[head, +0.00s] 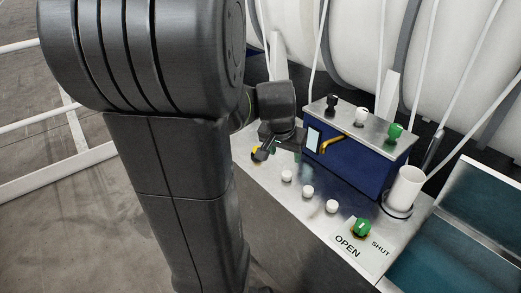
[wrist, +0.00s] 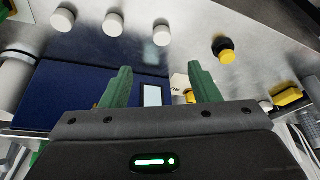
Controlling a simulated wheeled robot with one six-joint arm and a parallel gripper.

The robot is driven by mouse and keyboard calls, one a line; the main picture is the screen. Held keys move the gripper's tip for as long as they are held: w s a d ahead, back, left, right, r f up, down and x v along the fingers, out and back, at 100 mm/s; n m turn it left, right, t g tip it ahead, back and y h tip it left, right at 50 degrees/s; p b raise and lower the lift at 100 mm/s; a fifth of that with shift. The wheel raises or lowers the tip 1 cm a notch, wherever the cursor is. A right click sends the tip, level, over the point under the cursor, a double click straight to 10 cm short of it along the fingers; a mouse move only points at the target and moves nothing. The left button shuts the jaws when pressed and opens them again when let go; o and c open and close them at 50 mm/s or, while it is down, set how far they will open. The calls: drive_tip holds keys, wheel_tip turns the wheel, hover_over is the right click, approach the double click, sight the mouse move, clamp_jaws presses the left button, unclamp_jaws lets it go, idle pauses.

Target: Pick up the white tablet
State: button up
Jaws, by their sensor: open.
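The white tablet (head: 313,138) is a small pale rectangle with a dark border, upright at the left end of the blue box. It also shows in the wrist view (wrist: 152,95), between and beyond my two green fingers. My gripper (wrist: 160,80) is open, and nothing is held in it. In the head view my gripper (head: 283,142) is just left of the tablet, above the metal panel. I cannot tell the exact gap between fingers and tablet. The gripper body cuts off the tablet's near part in the wrist view.
The blue box (head: 358,163) carries black, white and green knobs on top and a yellow handle (head: 330,143) beside the tablet. White buttons (head: 308,191), a green knob (head: 362,227) and a white cup (head: 405,187) stand on the panel. A yellow-black button (wrist: 224,50) is nearby.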

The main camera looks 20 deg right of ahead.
hover_over(287, 174)
drive_tip(key=s+a, duration=0.1)
drive_tip(key=s, duration=0.1)
wheel_tip(287, 174, down, 8)
drive_tip(key=shift+w+a+r, duration=0.1)
drive_tip(key=shift+r, duration=0.1)
drive_tip(key=shift+x, duration=2.75)
drive_tip(key=shift+a, duration=0.15)
drive_tip(key=c, duration=1.1)
